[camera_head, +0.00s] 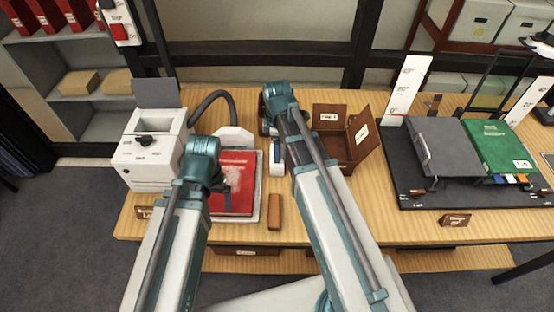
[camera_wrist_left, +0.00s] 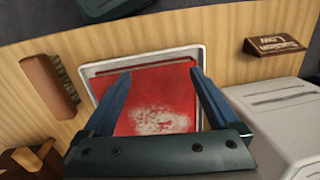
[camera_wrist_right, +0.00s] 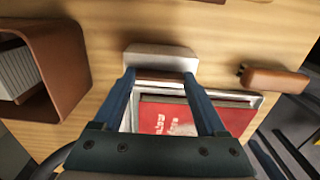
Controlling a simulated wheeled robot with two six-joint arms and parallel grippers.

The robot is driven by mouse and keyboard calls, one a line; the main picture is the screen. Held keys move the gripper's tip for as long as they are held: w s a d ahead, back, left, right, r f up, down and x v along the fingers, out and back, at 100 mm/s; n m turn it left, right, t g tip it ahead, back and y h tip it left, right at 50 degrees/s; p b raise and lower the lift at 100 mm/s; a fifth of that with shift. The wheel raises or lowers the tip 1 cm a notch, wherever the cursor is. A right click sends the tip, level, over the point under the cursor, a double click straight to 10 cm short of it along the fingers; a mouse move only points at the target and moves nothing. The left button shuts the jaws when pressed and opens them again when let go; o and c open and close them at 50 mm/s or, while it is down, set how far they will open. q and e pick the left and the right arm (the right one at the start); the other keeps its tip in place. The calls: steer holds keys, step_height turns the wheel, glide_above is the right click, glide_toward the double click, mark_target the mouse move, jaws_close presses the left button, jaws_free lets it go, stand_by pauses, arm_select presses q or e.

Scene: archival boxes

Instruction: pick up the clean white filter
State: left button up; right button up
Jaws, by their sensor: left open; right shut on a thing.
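A plain white block, which looks like the clean white filter (camera_wrist_right: 160,57), is at the tips of my right gripper (camera_wrist_right: 160,76) in the right wrist view. That gripper is shut on it, one finger toward each end. In the head view the filter (camera_head: 277,171) shows low between the red book's tray and the brown box, partly hidden by a finger. I cannot tell whether it still touches the table. My left gripper (camera_wrist_left: 160,78) is open and empty above the red book (camera_wrist_left: 155,115), which has a pale patch on its cover.
The book lies in a pale tray (camera_wrist_left: 88,70). A brown brush (camera_head: 274,212) is beside it. A white machine (camera_head: 150,165) with a hose (camera_head: 215,95) stands left.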

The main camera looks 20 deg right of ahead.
jaws_close()
arm_select(q)
steer(key=shift+r, duration=0.1)
step_height(320, 180, up, 10)
steer(key=p, duration=1)
arm_select(e)
step_height(320, 180, up, 10)
